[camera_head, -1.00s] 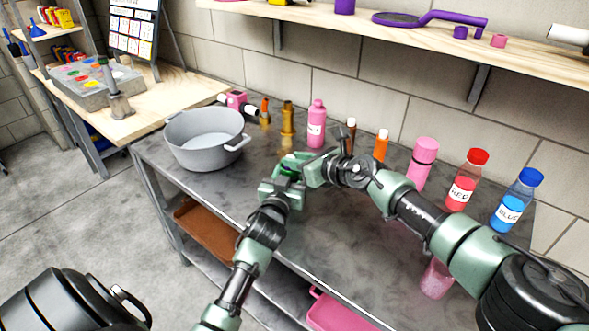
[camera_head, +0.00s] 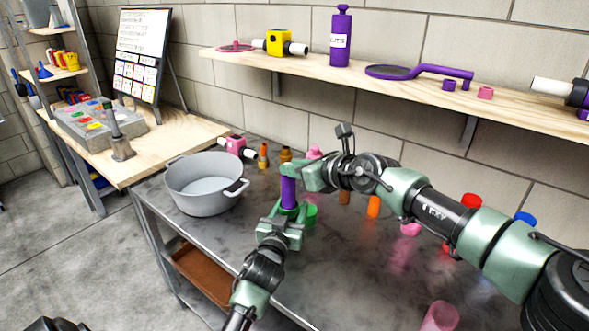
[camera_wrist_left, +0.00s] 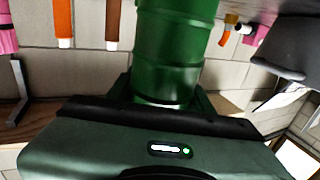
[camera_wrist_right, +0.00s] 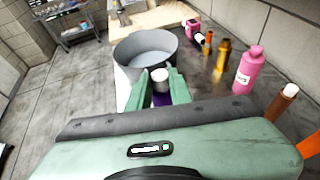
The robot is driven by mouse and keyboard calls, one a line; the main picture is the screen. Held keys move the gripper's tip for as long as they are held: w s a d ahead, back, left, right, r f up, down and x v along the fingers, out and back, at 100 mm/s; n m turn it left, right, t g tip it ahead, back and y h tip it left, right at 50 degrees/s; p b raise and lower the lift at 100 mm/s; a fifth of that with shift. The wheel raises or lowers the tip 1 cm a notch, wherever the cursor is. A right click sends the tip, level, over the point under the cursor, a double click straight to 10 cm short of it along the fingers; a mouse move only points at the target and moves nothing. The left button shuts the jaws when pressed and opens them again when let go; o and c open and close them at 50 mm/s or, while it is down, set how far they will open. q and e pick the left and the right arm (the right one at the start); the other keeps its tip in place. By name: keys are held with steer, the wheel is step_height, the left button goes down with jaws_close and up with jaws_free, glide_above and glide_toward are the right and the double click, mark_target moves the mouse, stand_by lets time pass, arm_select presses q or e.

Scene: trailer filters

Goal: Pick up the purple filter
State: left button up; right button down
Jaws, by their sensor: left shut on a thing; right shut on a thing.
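The purple filter (camera_head: 289,191) is a slim purple cylinder, upright between my two grippers. My right gripper (camera_head: 290,172) is shut on its top. In the right wrist view the filter's white end (camera_wrist_right: 160,76) shows between the fingers (camera_wrist_right: 160,92), with a little purple below. A green canister (camera_head: 309,214) is held by my left gripper (camera_head: 287,222), just under the filter. It fills the left wrist view (camera_wrist_left: 172,50) between the fingers. The filter's lower end meets or overlaps the canister; whether it is still inside, I cannot tell.
A grey pot (camera_head: 203,185) stands left of the grippers. Orange and pink items and bottles with red (camera_head: 471,201) and blue caps line the wall. A wooden shelf (camera_head: 350,78) above holds a purple bottle (camera_head: 340,35) and purple sieve-like tool. The front tabletop is mostly clear.

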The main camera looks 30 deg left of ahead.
mark_target(291, 191)
arm_select(q)
steer(key=shift+r+p, duration=2.5)
steer(key=shift+r, duration=0.4)
steer(key=o, duration=1.6)
steer(key=shift+c, duration=0.2)
steer(key=shift+s, duration=0.1)
steer(key=v, duration=1.2)
